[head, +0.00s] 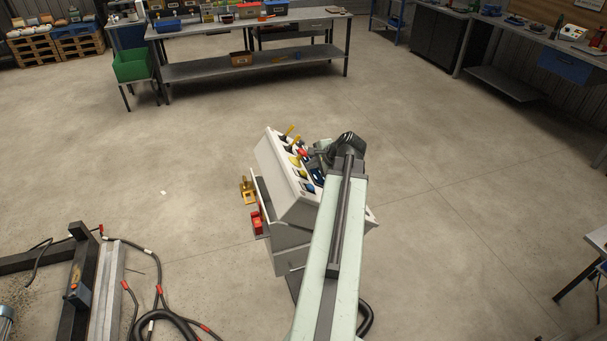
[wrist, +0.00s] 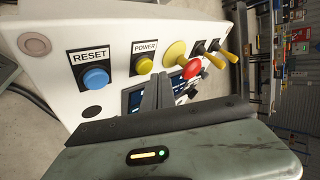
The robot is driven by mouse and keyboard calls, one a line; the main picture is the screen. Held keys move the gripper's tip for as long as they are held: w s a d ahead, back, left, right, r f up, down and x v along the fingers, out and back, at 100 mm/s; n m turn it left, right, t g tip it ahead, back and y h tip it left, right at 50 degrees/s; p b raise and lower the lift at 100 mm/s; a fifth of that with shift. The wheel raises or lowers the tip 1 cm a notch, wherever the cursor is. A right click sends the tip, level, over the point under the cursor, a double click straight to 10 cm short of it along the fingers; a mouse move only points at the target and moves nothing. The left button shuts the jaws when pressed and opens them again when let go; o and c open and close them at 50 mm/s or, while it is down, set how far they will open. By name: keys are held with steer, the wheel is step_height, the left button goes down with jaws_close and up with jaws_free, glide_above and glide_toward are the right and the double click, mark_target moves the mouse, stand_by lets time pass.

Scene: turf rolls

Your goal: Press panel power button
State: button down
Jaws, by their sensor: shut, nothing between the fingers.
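The white control panel (head: 283,182) stands on a grey pedestal, its sloped face tilted in the picture. In the wrist view the yellow power button (wrist: 144,65) sits under a POWER label, between the blue RESET button (wrist: 96,77) and a red knob (wrist: 190,69) on a yellow base. My gripper (wrist: 168,78) is shut and empty. Its dark fingers show just right of and below the power button in the wrist view; I cannot tell how far they are from the panel face. In the head view my arm hides part of the panel's right side.
Yellow-handled levers (wrist: 219,52) stand at the panel's far end, close to the red knob. Cables (head: 157,290) and metal beams (head: 95,285) lie on the floor at left. A workbench (head: 250,67) stands at the back. The floor between is mostly clear.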

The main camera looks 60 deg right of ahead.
steer(key=shift+w+a+f+b, duration=0.1)
steer(key=shift+a+f+b, duration=0.1)
steer(key=shift+f+b, duration=0.15)
steer(key=shift+w+a+f+b, duration=0.15)
steer(key=shift+a+f+b, duration=0.1)
steer(key=shift+f+b, duration=0.1)
stand_by(0.9)
steer(key=shift+r, duration=0.15)
steer(key=shift+s+d+r+p, duration=0.3)
steer(key=shift+d+r+p, duration=0.15)
steer(key=shift+r+p, duration=0.2)
steer(key=d+r+p, duration=0.1)
steer(key=s+r+p, duration=0.1)
steer(key=s+d+r+p, duration=0.1)
steer(key=p, duration=0.1)
steer(key=shift+d+r, duration=0.3)
steer(key=shift+r, duration=0.05)
